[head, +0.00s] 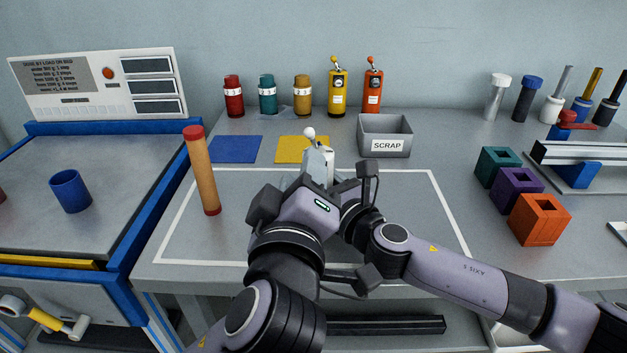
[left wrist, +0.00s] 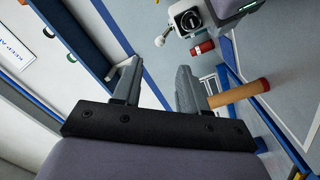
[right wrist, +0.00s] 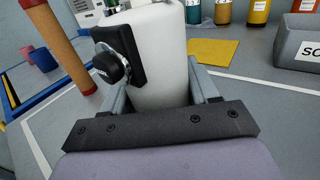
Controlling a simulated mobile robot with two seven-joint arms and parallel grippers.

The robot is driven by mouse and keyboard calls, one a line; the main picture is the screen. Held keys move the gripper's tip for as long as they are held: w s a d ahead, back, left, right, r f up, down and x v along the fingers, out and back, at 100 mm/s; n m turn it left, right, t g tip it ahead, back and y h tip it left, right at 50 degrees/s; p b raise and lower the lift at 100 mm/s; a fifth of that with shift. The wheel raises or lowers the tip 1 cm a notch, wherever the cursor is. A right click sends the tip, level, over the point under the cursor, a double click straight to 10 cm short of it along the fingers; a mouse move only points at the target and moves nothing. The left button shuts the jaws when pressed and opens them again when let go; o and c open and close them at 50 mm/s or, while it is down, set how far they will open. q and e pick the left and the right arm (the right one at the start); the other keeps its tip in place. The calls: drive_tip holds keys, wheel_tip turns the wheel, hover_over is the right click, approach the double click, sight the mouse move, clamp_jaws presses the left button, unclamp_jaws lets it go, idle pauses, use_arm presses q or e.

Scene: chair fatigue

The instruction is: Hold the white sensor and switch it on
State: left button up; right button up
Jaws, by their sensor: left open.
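The white sensor shows in the head view (head: 309,134) in front of the yellow mat, with a pale ball-tipped lever on top leaning slightly left. My right gripper (right wrist: 152,92) is shut around its white body (right wrist: 160,50). A black plate with a round knob (right wrist: 110,65) is on the sensor's left side. My left gripper (left wrist: 157,75) is open and empty; the sensor, with its knob and ball lever (left wrist: 160,41), lies beyond its fingers, apart from them. In the head view my wrists overlap mid-table and hide the sensor's lower body.
A tall orange baton with red ends (head: 202,170) stands left of the sensor. The scrap bin (head: 385,140) is behind to the right. Coloured jars, a yellow (head: 338,90) and an orange lever device (head: 372,90) line the back. Hollow blocks (head: 540,220) stand right.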

use_arm(q)
drive_tip(key=shift+w+f, duration=0.1)
drive_tip(key=shift+f, duration=0.05)
clamp_jaws()
drive_tip(key=w+a+f+g+h, duration=0.2)
drive_tip(key=a+f+g+h, duration=0.2)
drive_tip(key=a+f+h, duration=0.3)
drive_tip(key=s+a+r+n+t+h, duration=0.1)
drive_tip(key=a+r+n+h, duration=0.2)
drive_tip(key=a+r, duration=0.1)
drive_tip(key=shift+a+r+h, duration=0.25)
drive_tip(key=shift+a+h, duration=0.05)
drive_tip(key=shift+a, duration=0.5)
